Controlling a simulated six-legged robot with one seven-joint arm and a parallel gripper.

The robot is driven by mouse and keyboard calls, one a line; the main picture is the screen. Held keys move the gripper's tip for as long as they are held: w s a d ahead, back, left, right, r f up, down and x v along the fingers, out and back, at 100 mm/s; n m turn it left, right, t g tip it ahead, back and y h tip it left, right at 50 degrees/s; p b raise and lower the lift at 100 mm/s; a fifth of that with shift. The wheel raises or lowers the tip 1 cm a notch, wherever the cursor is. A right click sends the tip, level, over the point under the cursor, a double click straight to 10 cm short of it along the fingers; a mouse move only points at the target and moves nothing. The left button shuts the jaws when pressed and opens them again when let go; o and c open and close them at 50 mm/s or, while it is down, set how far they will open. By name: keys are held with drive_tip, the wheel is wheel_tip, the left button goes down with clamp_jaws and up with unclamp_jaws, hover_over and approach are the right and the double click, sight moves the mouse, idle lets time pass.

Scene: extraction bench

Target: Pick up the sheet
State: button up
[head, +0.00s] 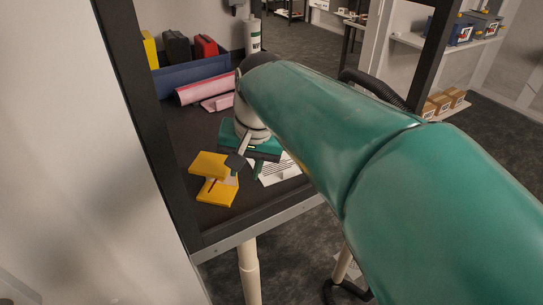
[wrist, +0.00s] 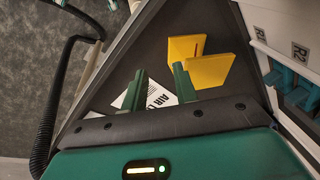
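The white sheet (wrist: 159,97) with dark printed lettering lies on the dark bench top. In the head view the sheet (head: 284,170) shows beside and partly behind my gripper, near the bench's front edge. In the wrist view my gripper (wrist: 158,78) has its two green fingers wide apart with nothing held between them. Part of the sheet shows between the fingers and part to the left of the left finger; my gripper's body hides the rest. I cannot tell how high the fingertips are above it.
A yellow angled object (head: 213,185) stands close to my gripper; it also shows beyond the right finger in the wrist view (wrist: 207,70). Pink rolls (head: 204,90) and a blue bin (head: 190,74) are farther back. A dark frame post (head: 142,110) rises at the bench's left.

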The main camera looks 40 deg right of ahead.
drive_tip(key=w+d+m+g+y, duration=0.1)
drive_tip(key=w+d+m+y, duration=0.15)
drive_tip(key=d+m, duration=0.5)
drive_tip(key=m+g+y, duration=0.1)
drive_tip(key=m+y, duration=0.1)
drive_tip(key=m, duration=0.3)
approach(292, 170)
drive_tip(key=shift+n+h, duration=0.25)
drive_tip(key=x, duration=0.9)
drive_tip(key=shift+w+a, duration=0.15)
drive_tip(key=shift+a, duration=0.3)
drive_tip(key=shift+c, duration=0.2)
clamp_jaws()
